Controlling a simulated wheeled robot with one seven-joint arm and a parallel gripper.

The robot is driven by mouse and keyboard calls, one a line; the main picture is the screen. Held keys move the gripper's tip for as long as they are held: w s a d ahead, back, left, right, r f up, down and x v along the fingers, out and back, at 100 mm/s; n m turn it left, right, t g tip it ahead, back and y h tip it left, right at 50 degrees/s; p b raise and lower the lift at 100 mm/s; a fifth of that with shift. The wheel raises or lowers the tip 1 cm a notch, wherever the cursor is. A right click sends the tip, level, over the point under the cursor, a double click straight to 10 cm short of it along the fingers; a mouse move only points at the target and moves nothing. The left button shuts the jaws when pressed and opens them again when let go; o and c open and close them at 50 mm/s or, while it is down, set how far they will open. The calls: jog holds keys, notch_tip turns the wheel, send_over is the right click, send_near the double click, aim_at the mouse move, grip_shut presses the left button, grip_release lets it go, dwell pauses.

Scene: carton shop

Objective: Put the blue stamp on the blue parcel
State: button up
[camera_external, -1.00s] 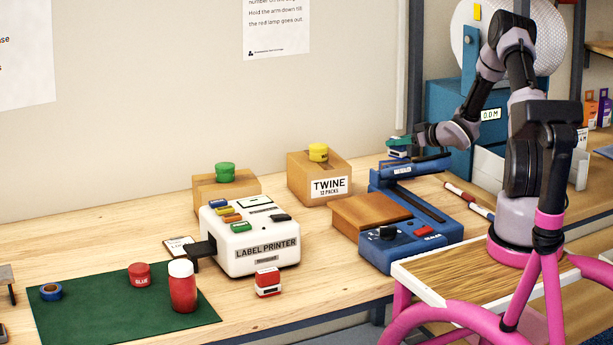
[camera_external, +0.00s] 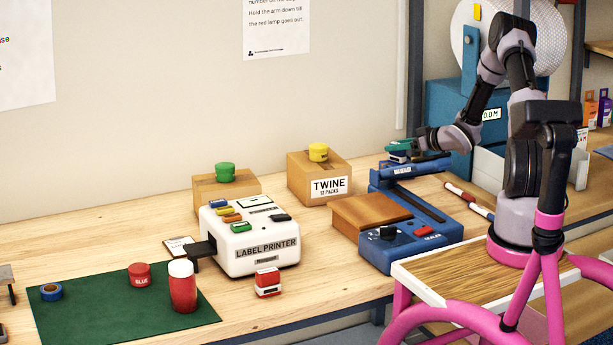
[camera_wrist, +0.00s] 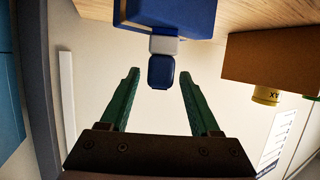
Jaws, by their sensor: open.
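The blue stamp (camera_wrist: 162,66), with a dark blue handle and a pale grey base, shows in the wrist view, which looks upside down. Its base meets a blue box (camera_wrist: 168,14) that looks like the blue parcel; the stamp appears to stand on it. My gripper (camera_wrist: 158,78) is open, with a green finger on each side of the stamp's handle and a gap at both sides. In the external view my gripper (camera_external: 399,147) is at the back of the bench, above the sealer. The stamp and box are too small and partly covered to read clearly there.
The blue sealer (camera_external: 400,235) stands close in front of the gripper. The twine box (camera_external: 330,186) is left of it, and the label printer (camera_external: 252,240) farther left. A red stamp (camera_external: 267,283) stands in front of the printer. A green mat (camera_external: 90,310) lies at far left.

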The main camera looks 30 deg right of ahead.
jog(key=v, duration=0.6)
jog(key=s+a+r+m+g+h, duration=0.15)
jog(key=s+r, duration=0.25)
jog(key=r, duration=0.5)
jog(key=s+a+r+m+h, duration=0.2)
jog(key=s+r+h, duration=0.15)
jog(key=r, duration=0.45)
jog(key=s+a+r+m+g+h, duration=0.15)
jog(key=s+r, duration=0.25)
jog(key=r, duration=0.5)
jog(key=s+a+r+m+g+y, duration=0.1)
jog(key=s+a, duration=0.4)
jog(key=s, duration=0.5)
jog(key=s+a+r+m+g+y, duration=0.1)
jog(key=s+a+r, duration=0.2)
jog(key=s, duration=0.7)
jog(key=s+a+r+m+y, duration=0.1)
jog(key=s+a+r, duration=0.1)
jog(key=s+a, duration=0.5)
jog(key=s, duration=0.4)
jog(key=shift+a+r+m+g, duration=0.25)
jog(key=shift+a+m+g, duration=0.1)
jog(key=shift+m+g, duration=0.05)
